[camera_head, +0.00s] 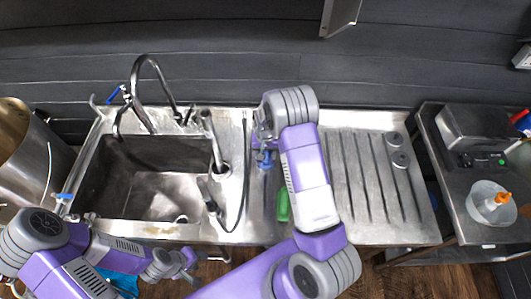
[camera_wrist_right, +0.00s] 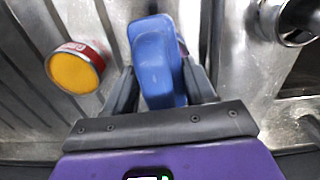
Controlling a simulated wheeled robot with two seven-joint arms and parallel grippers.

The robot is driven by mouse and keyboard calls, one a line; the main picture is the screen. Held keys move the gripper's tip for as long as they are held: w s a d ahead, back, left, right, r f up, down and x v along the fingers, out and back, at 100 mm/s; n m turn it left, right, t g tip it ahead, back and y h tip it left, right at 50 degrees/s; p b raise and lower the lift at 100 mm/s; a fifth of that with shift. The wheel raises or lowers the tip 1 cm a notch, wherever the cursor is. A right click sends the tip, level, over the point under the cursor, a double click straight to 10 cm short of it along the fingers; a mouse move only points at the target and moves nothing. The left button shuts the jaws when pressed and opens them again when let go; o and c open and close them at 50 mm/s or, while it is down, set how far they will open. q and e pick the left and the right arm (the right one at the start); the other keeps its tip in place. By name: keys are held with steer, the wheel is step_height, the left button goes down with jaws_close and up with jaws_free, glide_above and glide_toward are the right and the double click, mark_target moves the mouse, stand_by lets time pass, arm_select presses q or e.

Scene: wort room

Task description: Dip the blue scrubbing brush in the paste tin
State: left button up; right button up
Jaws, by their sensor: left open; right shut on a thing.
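My right gripper (camera_head: 264,150) is shut on the blue scrubbing brush (camera_wrist_right: 156,58), above the metal counter between the sink and the ribbed drainboard. Only a small blue part of the brush (camera_head: 264,159) shows in the head view; its bristles cannot be made out. The paste tin (camera_wrist_right: 75,67), round with a red rim and a yellow-orange top, stands left of the brush in the right wrist view, apart from it. I cannot see the tin in the head view, where my right arm covers part of the counter. My left gripper (camera_head: 183,265) is open and empty before the sink's front edge.
The sink (camera_head: 150,185) with its tall faucet (camera_head: 145,65) is at left; an upright pipe (camera_head: 213,140) stands at its right edge. A green object (camera_head: 283,205) lies beside my right arm. The ribbed drainboard (camera_head: 350,175) is mostly clear. A side table at right holds a white bowl (camera_head: 480,212).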

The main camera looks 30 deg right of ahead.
steer(key=shift+s, duration=0.1)
steer(key=shift+r+p, duration=2.25)
steer(key=shift+r, duration=1.25)
steer(key=shift+f, duration=0.1)
